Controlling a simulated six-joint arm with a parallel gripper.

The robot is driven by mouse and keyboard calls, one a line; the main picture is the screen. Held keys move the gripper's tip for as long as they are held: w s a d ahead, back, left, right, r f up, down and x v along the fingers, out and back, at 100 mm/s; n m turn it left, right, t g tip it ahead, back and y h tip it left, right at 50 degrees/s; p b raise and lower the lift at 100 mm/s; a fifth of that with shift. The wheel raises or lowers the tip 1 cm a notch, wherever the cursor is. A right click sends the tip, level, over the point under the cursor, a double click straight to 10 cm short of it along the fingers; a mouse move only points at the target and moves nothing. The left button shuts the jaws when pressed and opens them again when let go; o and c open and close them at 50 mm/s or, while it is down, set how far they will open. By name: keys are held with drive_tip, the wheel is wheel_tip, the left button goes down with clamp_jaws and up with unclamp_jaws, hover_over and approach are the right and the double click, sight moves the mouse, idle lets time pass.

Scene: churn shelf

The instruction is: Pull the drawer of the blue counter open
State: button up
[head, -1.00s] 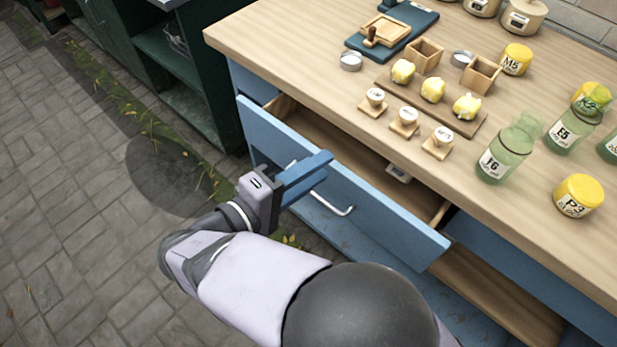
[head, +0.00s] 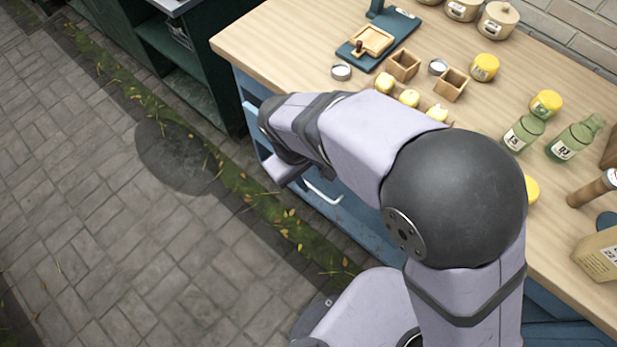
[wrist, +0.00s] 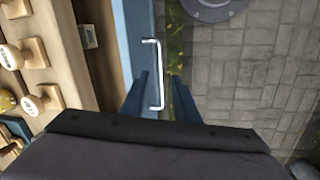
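The blue counter (head: 236,82) has a wooden top. Its blue drawer (wrist: 139,25) stands pulled out in the wrist view, with its open wooden inside (wrist: 98,60) showing. In the head view my arm hides most of the drawer. The white bar handle (wrist: 158,70) is on the drawer front; part of it also shows in the head view (head: 322,195). My gripper (wrist: 160,98) is open, its two blue fingers apart. The near end of the handle appears between the fingers in the wrist view; I cannot tell whether they touch it. The fingers are hidden in the head view.
Yellow items, small wooden boxes (head: 403,66), jars (head: 485,68) and green bottles (head: 524,132) stand on the counter top. A dark green shelf unit (head: 172,62) is at the back left. The paved floor (head: 120,220) in front of the counter is clear.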

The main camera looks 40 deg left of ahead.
sight(310, 185)
drive_tip(key=shift+w+a+f+n+y+p, duration=0.2)
drive_tip(key=shift+a+f+n, duration=0.15)
drive_tip(key=shift+f, duration=0.85)
drive_tip(key=shift+w+a+f+n+y+p, duration=0.1)
drive_tip(key=shift+w+a+f+n, duration=0.25)
drive_tip(key=shift+f, duration=0.85)
drive_tip(key=shift+w+a+f+n+y+p, duration=0.15)
drive_tip(key=shift+f+n, duration=0.35)
drive_tip(key=shift+f, duration=0.7)
drive_tip(key=shift+c, duration=0.3)
clamp_jaws()
